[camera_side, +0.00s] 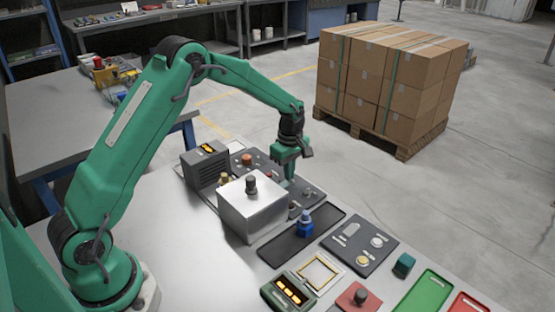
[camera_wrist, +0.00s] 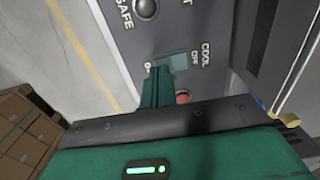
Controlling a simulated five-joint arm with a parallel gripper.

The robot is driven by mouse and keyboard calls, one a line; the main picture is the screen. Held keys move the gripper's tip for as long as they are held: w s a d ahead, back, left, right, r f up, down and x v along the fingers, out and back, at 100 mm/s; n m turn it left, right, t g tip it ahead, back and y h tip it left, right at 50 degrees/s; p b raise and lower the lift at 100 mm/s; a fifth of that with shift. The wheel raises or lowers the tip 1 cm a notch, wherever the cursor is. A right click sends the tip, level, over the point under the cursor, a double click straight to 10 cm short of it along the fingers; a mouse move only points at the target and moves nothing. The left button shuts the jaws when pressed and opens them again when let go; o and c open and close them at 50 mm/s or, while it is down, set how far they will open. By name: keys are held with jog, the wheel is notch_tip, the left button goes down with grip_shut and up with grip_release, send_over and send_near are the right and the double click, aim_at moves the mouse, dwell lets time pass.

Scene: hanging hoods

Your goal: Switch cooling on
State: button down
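A dark control panel (camera_side: 313,190) lies on the bench, partly hidden by a silver box-shaped hood (camera_side: 250,212) with a black knob on top. In the wrist view the panel (camera_wrist: 215,25) carries the words COOL and OFF. The cooling switch itself cannot be made out; my fingers cover the area beside the lettering. My gripper (camera_side: 287,172) points down over the panel just behind the hood. In the wrist view its green fingers (camera_wrist: 160,82) reach to the panel face beside the COOL label. I cannot tell their gap, or whether they touch anything.
A dark box with an orange display (camera_side: 204,165) stands left of the hood. A blue knobbed piece (camera_side: 305,225) sits on a black tray (camera_side: 283,248). Another panel (camera_side: 360,243), a green tray (camera_side: 424,295) and a red tray (camera_side: 468,304) lie to the right. Stacked cartons (camera_side: 385,80) stand beyond the bench.

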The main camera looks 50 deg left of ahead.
jog(key=shift+f, duration=0.45)
dwell(0.4)
jog(key=shift+r, duration=3.55)
jog(key=s+d+r+m+t, duration=0.3)
jog(key=s+r+m, duration=0.5)
jog(key=s+r, duration=0.6)
jog(key=s+d+r+m+t, duration=0.1)
jog(key=s+m, duration=0.4)
jog(key=s, duration=0.3)
jog(key=s+d+m+t, duration=0.1)
jog(key=s+m, duration=0.4)
jog(key=s, duration=0.4)
jog(key=shift+r+t, duration=0.3)
jog(key=shift+r, duration=0.1)
